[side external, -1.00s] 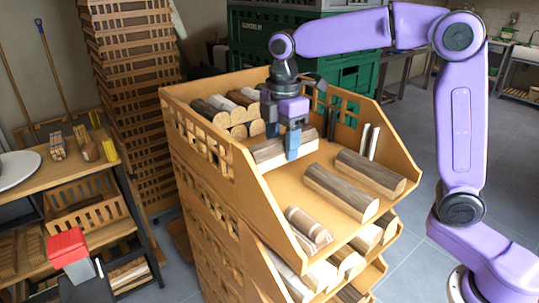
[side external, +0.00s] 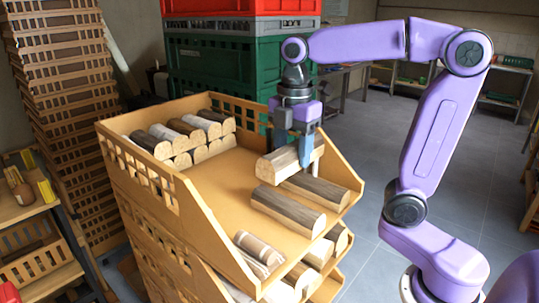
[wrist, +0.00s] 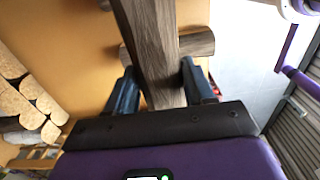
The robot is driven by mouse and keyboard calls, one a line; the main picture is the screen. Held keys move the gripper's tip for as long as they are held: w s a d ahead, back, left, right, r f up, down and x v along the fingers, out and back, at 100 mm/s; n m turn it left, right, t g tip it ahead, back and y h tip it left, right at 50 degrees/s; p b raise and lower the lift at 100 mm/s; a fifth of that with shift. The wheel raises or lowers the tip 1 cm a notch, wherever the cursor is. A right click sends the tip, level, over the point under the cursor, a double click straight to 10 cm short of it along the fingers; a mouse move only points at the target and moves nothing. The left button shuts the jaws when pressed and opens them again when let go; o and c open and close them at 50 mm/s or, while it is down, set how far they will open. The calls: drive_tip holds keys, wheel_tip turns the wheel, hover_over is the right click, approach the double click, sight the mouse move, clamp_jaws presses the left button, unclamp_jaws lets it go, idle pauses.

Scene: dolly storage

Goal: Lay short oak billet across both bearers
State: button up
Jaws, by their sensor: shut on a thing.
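My gripper (side external: 293,152) is shut on the short oak billet (side external: 283,163), a half-round piece with a pale end and brown bark. In the wrist view the billet (wrist: 148,30) runs up between the blue fingers of my gripper (wrist: 159,88). Two longer half-round bearers lie on the tray, the front bearer (side external: 286,208) and the rear bearer (side external: 330,193). The held billet is over the far end of the rear bearer and hides part of it. In the wrist view one bearer (wrist: 200,43) passes crosswise beneath it. I cannot tell whether they touch.
The wooden tray (side external: 215,185) has slatted side walls and a row of stacked logs (side external: 180,138) at the back left. More logs sit in the tier below. Crates (side external: 235,70) stand behind.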

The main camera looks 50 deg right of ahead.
drive_tip(key=d, duration=0.3)
drive_tip(key=shift+s+f, duration=0.2)
drive_tip(key=shift+s, duration=0.2)
drive_tip(key=shift+f, duration=3)
drive_tip(key=shift+f, duration=0.5)
drive_tip(key=o, duration=1.3)
drive_tip(key=shift+r, duration=1.5)
